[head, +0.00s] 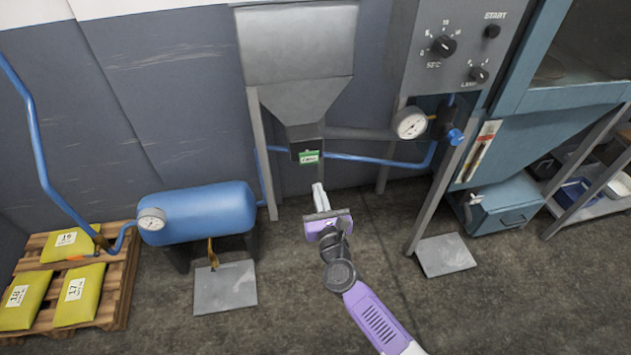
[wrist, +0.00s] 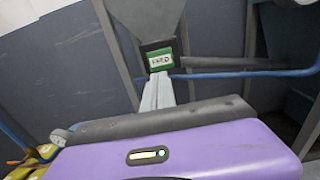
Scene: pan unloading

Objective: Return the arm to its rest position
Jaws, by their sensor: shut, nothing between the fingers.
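My gripper (head: 319,190) is in the middle of the head view, at the end of my purple and grey arm. Its pale fingers are together with nothing between them. They point away from me toward the grey hopper (head: 297,60), whose spout has a green label (head: 308,156). In the wrist view my gripper (wrist: 157,80) shows above its purple body, with the fingertips just below the green label (wrist: 161,59) in the picture. I cannot tell how far the fingertips are from the spout.
A blue tank (head: 200,213) with a gauge stands at left, beside a pallet (head: 118,285) with several yellow bags. A control panel (head: 450,45) and a teal cabinet (head: 545,110) stand at right. A blue pipe (head: 365,159) runs behind the hopper.

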